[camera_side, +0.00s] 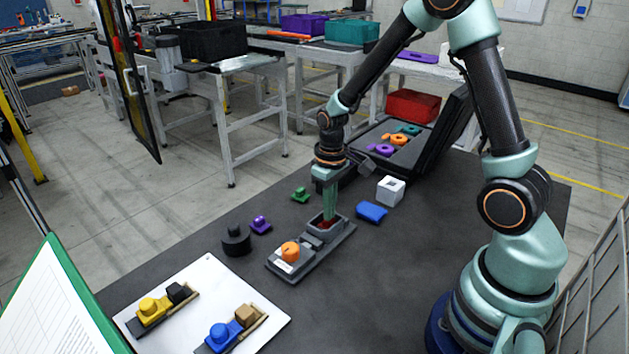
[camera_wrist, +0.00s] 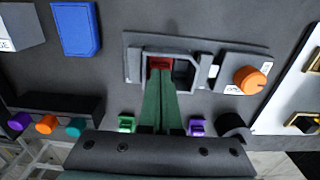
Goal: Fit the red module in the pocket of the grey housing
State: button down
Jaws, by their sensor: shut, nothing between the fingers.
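The red module (camera_side: 325,225) is low inside the open pocket of the grey housing (camera_side: 338,240). In the wrist view the red module (camera_wrist: 160,62) shows at the left side of the pocket, partly covered by the fingers, with a dark gap to its right. Whether it is fully seated I cannot tell. The grey housing (camera_wrist: 134,62) carries an orange knob (camera_wrist: 249,80) at its other end. My gripper (camera_side: 329,218) is shut and empty, its green fingers pointing down at the pocket, tips at or just above the module. In the wrist view my gripper (camera_wrist: 160,76) hides the pocket's near edge.
A blue block (camera_side: 371,212) and a white block (camera_side: 391,190) lie right of the housing. A green piece (camera_side: 300,195), a purple piece (camera_side: 260,225) and a black cylinder (camera_side: 236,241) stand left. A white board (camera_side: 205,290) with fixtures lies in front. An open case (camera_side: 395,150) stands behind.

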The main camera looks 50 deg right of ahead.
dwell(0.3)
jog(key=shift+r, duration=3.5)
jog(key=s+a+r+t, duration=0.2)
jog(key=s+a+r, duration=0.1)
jog(key=r, duration=0.3)
jog(key=s+a+r+t, duration=0.3)
jog(key=s+r, duration=0.2)
jog(key=r, duration=0.2)
jog(key=shift+s+a+r+t, duration=0.15)
jog(key=shift+s+a+t, duration=0.05)
jog(key=shift+s+t, duration=0.1)
